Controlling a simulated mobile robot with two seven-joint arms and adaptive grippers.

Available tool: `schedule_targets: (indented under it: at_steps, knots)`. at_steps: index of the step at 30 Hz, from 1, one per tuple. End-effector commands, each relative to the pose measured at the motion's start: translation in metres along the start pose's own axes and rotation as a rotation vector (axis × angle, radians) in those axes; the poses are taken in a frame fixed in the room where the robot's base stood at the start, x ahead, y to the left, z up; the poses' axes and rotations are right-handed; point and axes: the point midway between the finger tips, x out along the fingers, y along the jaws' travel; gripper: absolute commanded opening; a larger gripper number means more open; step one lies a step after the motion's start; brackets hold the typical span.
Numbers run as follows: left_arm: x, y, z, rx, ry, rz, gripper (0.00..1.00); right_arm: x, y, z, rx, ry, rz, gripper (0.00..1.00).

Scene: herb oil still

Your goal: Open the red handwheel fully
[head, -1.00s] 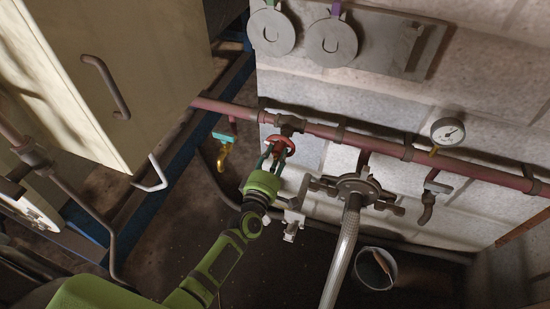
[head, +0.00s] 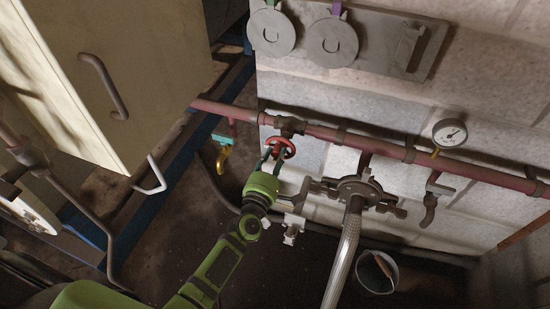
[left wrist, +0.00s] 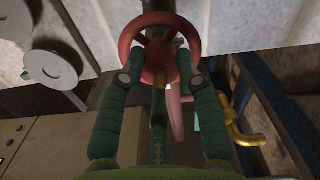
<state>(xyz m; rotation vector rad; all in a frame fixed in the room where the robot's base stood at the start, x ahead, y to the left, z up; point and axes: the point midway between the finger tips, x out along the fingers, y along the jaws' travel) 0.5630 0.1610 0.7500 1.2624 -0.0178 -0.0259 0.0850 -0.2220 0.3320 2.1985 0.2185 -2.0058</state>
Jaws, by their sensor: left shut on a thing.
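The red handwheel (head: 281,147) sits on a valve below the dark red pipe (head: 330,133) along the block wall. My left gripper (head: 271,160) reaches up to it from below, its fingers at the wheel's lower left rim. In the left wrist view the handwheel (left wrist: 160,48) shows as a red ring, and the fingers of the gripper (left wrist: 158,70) are shut on its near rim. The wheel's far side and spokes show beyond the fingers. My right gripper is not in view.
A brass tap with a teal handle (head: 223,140) is left of the wheel. A large dark valve (head: 358,190) with a braided hose (head: 343,255) stands to the right. A gauge (head: 449,133), a bucket (head: 377,272) and a beige cabinet (head: 125,70) are around.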

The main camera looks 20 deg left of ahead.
Motion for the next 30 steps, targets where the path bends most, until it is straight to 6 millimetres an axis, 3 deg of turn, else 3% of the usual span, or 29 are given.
schedule_targets:
  at_steps: [3, 4, 6, 15, 19, 30]
  knots:
    - [0.0, -0.003, 0.007, -0.006, -0.014, -0.009, 0.01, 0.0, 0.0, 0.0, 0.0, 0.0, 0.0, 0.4]
    - [0.0, -0.003, 0.007, -0.006, -0.014, -0.009, 0.38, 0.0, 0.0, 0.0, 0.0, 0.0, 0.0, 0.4]
    - [0.0, -0.002, 0.007, -0.006, -0.013, -0.008, 0.58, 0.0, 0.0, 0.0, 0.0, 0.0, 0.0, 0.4]
    - [0.0, -0.001, 0.004, -0.001, -0.008, -0.003, 0.58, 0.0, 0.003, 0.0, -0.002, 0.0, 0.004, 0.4]
    - [-0.009, -0.001, 0.003, -0.001, -0.007, -0.004, 0.58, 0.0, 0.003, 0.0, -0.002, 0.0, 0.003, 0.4]
    - [-0.083, -0.002, 0.004, 0.001, -0.01, -0.007, 0.58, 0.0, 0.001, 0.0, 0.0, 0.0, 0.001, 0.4]
